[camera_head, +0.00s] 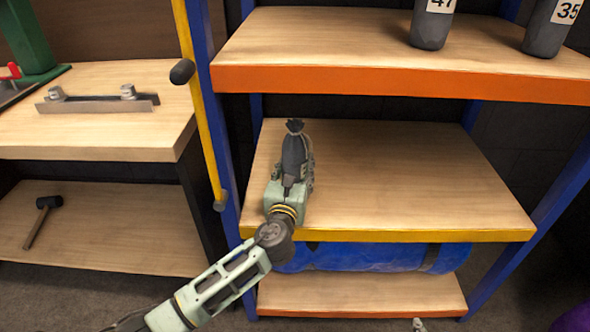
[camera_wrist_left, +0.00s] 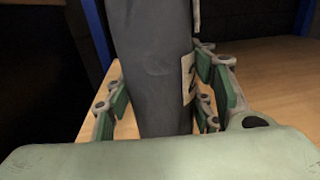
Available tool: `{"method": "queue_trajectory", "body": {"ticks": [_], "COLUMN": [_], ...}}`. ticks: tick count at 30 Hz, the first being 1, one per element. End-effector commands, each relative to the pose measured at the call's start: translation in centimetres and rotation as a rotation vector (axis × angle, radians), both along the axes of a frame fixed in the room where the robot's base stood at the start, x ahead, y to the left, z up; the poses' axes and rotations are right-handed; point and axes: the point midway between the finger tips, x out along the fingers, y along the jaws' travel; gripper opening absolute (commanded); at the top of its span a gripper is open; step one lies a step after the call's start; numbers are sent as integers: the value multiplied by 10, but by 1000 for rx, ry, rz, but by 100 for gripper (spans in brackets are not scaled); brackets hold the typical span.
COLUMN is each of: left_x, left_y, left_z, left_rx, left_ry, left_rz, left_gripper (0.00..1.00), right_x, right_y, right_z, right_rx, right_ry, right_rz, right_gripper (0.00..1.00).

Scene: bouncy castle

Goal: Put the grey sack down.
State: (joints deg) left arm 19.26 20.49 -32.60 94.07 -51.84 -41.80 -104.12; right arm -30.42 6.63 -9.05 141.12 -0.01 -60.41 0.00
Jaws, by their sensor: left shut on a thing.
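The grey sack (camera_head: 294,155) is dark, narrow and upright, with a gathered top. It is at the left part of the middle shelf (camera_head: 400,185) in the head view. My left gripper (camera_head: 293,176) is shut on the grey sack, reaching in from the front. In the left wrist view the sack (camera_wrist_left: 155,70) stands between the green-padded fingers of the gripper (camera_wrist_left: 165,95), with part of a pale label at its right side. The sack's base is hidden by the gripper, so I cannot tell whether it touches the shelf.
The middle shelf is bare to the right of the sack. A blue upright (camera_head: 222,130) stands close on the left. The upper shelf (camera_head: 330,50) holds two grey numbered sacks (camera_head: 432,28). A blue roll (camera_head: 370,257) lies below. A workbench (camera_head: 110,130) stands at left.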

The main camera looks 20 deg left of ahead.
Motion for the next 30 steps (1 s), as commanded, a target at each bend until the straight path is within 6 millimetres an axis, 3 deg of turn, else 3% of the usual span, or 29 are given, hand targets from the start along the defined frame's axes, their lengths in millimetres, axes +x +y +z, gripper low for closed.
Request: {"method": "queue_trajectory", "body": {"ticks": [8, 9, 14, 26, 30], "left_x": [0, 0, 0, 0, -13], "left_y": [0, 0, 0, 0, -3], "left_z": [1, -1, -1, 1, 1], "left_rx": [0, 0, 0, 0, 0], "left_ry": [-4, 0, 0, 0, 2], "left_rz": [-1, 0, -1, -1, -2], "left_gripper": [0, 53, 67, 69, 69], "right_x": [2, 2, 2, 1, -14], "right_y": [1, 1, 1, 0, -4], "right_z": [1, 2, 2, 2, -9], "right_rx": [2, 3, 2, 1, -15], "right_ry": [-11, -13, -12, -7, 74], "right_rz": [0, 0, 0, 0, -4], "right_gripper": [40, 40, 40, 40, 40]}}
